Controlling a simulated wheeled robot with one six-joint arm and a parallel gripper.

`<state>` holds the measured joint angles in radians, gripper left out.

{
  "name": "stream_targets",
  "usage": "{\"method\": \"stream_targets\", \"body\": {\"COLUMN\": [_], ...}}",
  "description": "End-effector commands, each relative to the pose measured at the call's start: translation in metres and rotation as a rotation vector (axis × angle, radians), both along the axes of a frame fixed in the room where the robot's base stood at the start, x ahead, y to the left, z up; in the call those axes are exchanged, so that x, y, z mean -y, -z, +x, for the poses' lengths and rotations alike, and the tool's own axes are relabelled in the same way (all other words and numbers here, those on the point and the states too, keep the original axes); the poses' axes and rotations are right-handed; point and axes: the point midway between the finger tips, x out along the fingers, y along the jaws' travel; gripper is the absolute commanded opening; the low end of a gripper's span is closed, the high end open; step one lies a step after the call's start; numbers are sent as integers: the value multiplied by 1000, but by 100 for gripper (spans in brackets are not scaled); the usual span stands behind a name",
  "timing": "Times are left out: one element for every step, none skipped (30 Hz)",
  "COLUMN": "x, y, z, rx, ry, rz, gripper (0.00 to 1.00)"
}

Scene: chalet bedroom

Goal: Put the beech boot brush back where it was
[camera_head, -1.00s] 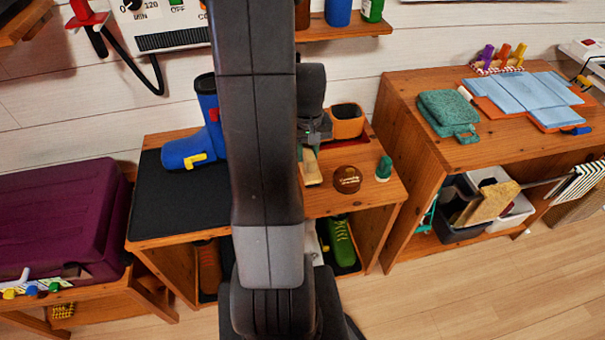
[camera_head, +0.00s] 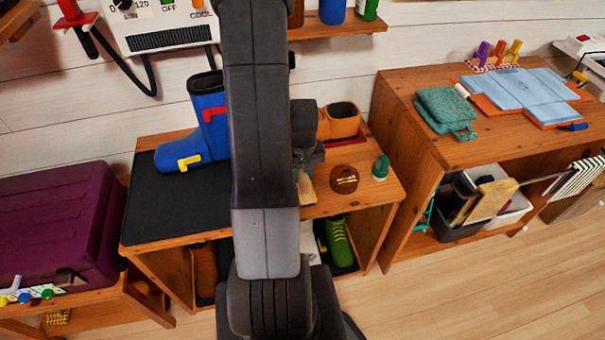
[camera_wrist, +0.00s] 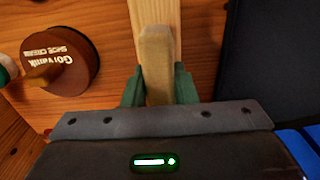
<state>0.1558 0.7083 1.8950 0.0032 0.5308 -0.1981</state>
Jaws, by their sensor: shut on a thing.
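The beech boot brush (camera_head: 307,188) is a pale wooden piece, held by my gripper (camera_head: 308,165) above the shoe bench (camera_head: 335,200). My arm hides part of both in the head view. In the wrist view, the green fingers of my gripper (camera_wrist: 159,88) are shut on the rounded pale handle of the brush (camera_wrist: 156,50). A longer pale wooden strip (camera_wrist: 170,10) shows behind the handle; I cannot tell whether it belongs to the brush. I cannot tell whether the brush touches the bench top.
A brown shoe cream tin (camera_head: 344,179) and a green-capped item (camera_head: 380,167) stand right of my gripper. An orange boot (camera_head: 342,120) is behind. A blue boot (camera_head: 200,135) stands on the black mat (camera_head: 175,205) at left, whose front is clear.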

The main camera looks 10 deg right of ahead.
Motion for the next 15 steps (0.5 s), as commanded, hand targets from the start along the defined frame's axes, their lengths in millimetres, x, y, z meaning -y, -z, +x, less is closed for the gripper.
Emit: {"method": "stream_targets", "body": {"x": [0, 0, 0, 0, 0, 0, 0, 0, 0, 0, 0, 0, 0, 0, 0], "y": [-1, -1, -1, -1, -1, 1, 2, 3, 3, 2, 2, 2, 2, 2, 2], "z": [0, 0, 0, 0, 0, 0, 0, 0, 0, 0, 0, 0, 0, 0, 0], "rx": [1, 1, 1, 1, 1, 0, 0, 0, 0, 0, 0, 0, 0, 0, 0], "ry": [0, 0, 0, 0, 0, 0, 0, 0, 0, 0, 0, 0, 0, 0, 0], "rz": [0, 0, 0, 0, 0, 0, 0, 0, 0, 0, 0, 0, 0, 0, 0], "gripper": [0, 0, 0, 0, 0, 0, 0, 0, 27, 33, 39, 47, 47, 47, 47]}}
